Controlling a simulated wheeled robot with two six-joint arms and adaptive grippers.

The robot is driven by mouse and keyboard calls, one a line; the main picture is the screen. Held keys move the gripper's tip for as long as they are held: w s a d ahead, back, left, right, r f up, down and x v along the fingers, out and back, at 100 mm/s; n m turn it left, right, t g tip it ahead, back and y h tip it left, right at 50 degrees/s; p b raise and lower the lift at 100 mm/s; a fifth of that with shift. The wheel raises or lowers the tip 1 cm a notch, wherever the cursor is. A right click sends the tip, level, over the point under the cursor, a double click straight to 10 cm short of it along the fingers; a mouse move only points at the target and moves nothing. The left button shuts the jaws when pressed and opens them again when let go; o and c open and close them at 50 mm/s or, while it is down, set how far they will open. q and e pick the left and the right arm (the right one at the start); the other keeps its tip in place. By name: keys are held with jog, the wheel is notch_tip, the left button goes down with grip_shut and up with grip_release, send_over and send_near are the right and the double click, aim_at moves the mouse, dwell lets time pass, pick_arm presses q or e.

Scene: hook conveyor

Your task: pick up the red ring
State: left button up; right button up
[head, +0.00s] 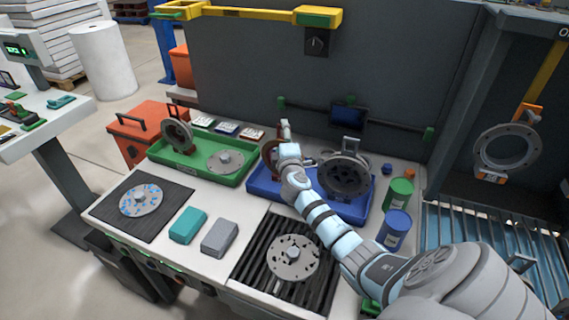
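The red ring (267,158), a dull reddish-brown, stands in the left part of the blue tray (259,195). My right wrist covers its right side. My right arm reaches in from the lower right, and its end, with the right gripper (285,130), is at the ring's upper right edge. The fingers are mostly hidden or too small to make out, so I cannot tell whether they touch the ring. My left gripper is not in view.
A dark grey ring-shaped part (344,176) stands right of my forearm in the blue tray. A green tray (197,175) with metal parts is to the left. A slotted disc (293,257) lies on a black ribbed mat in front.

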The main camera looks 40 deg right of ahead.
jog(key=c, duration=1.3)
jog(key=shift+r, duration=0.1)
jog(key=shift+r, duration=0.1)
